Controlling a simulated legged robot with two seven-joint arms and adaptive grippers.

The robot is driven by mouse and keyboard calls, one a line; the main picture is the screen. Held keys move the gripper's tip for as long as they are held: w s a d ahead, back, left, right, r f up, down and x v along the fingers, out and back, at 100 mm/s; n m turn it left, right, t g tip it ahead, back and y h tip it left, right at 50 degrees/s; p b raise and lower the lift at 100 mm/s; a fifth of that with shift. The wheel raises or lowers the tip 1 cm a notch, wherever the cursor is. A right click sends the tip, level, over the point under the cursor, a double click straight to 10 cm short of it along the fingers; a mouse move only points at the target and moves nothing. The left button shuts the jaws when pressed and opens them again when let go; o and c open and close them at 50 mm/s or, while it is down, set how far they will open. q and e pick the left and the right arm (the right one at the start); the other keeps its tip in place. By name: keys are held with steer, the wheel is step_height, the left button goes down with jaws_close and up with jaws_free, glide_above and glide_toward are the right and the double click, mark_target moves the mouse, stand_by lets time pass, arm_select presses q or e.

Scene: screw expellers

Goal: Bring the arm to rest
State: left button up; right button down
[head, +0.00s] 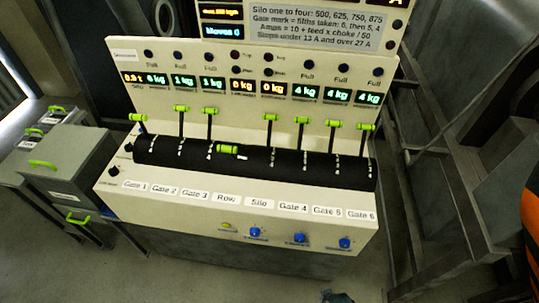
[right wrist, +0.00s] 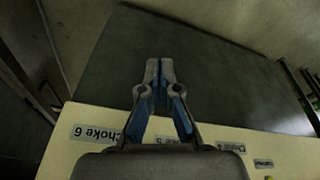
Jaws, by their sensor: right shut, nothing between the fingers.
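My right gripper (right wrist: 158,75) shows in the right wrist view with its two fingertips together and nothing between them. It is over a dark grey surface (right wrist: 205,75), beyond the edge of a cream panel with labels reading Choke 6 and Choke 5. In the head view a small dark and blue piece (head: 337,297) shows at the bottom edge, probably the tip of this gripper, apart from the console and in front of it. My left gripper is not in view.
A cream console (head: 240,205) fills the middle of the head view. Several green-handled levers stand on its black drum (head: 255,163), and one handle (head: 228,149) lies lower than the others. Grey lidded boxes (head: 70,170) stand at left. Dark metal framing (head: 455,190) is at right.

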steer(key=s+d+f+g, duration=0.1)
steer(key=s+f, duration=0.2)
steer(key=f, duration=0.7)
steer(key=s+d+f, duration=0.1)
steer(key=s+f, duration=0.2)
steer(key=f, duration=0.6)
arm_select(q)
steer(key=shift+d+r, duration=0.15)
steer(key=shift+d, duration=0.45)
arm_select(e)
steer(key=s+d+f, duration=0.1)
steer(key=s+f, duration=0.8)
steer(key=shift+s+g, duration=0.3)
steer(key=shift+s, duration=0.05)
